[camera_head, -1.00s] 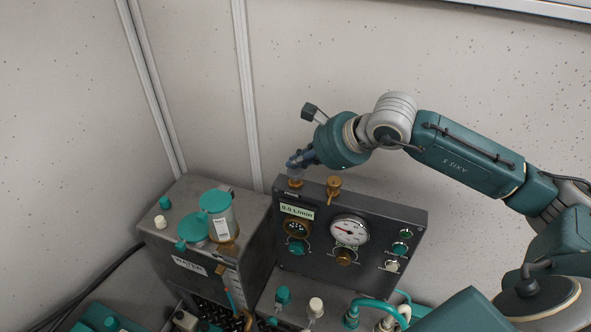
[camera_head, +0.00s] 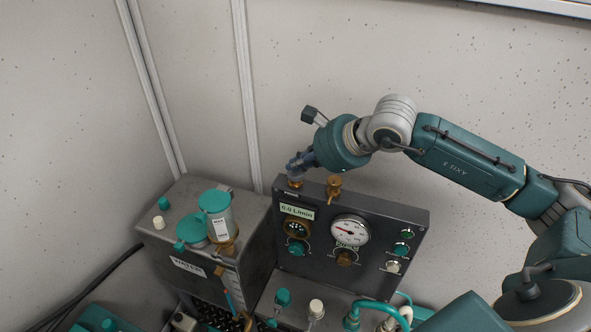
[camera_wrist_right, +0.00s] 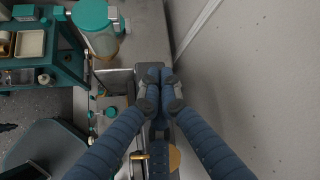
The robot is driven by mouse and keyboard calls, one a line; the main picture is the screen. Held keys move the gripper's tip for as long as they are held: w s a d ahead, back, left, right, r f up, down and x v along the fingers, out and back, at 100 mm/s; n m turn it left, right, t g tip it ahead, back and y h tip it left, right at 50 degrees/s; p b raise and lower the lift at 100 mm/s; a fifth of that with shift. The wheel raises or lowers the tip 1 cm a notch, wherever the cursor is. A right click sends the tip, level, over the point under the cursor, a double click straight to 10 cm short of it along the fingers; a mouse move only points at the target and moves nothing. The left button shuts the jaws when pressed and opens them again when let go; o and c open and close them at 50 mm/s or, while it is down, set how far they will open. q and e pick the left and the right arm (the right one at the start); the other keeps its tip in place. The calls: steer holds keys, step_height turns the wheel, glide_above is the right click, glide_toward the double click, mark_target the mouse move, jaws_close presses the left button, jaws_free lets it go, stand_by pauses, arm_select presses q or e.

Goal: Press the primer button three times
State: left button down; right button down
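My right gripper (camera_head: 297,166) is over the top left of the dark control panel (camera_head: 300,262). Its fingertips point down at a small brass fitting (camera_head: 295,184) on the panel's top edge, which may be the primer button; I cannot tell for sure whether they touch it. In the right wrist view the blue fingers of my right gripper (camera_wrist_right: 160,76) come together at the tips with nothing seen between them. The fingers hide what lies right below. A second brass fitting (camera_head: 334,188) stands to the right. My left gripper is not in view.
The panel carries a display (camera_head: 297,211), a white dial gauge (camera_head: 349,231) and several knobs. A grey box (camera_head: 180,240) with teal-capped containers (camera_head: 215,203) stands to the left. Teal hoses (camera_head: 375,305) run in front. A bare wall rises behind.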

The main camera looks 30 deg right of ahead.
mark_target(297, 174)
steer(key=shift+f+b, duration=0.4)
steer(key=shift+f, duration=0.1)
steer(key=shift+r, duration=0.1)
stand_by(0.5)
steer(key=shift+r+p, duration=0.8)
steer(key=shift+r, duration=0.55)
step_height(297, 174, up, 5)
steer(key=p, duration=0.2)
steer(key=shift+p, duration=0.35)
stand_by(1.2)
step_height(297, 174, up, 4)
steer(key=shift+f+b, duration=0.1)
steer(key=shift+b, duration=0.3)
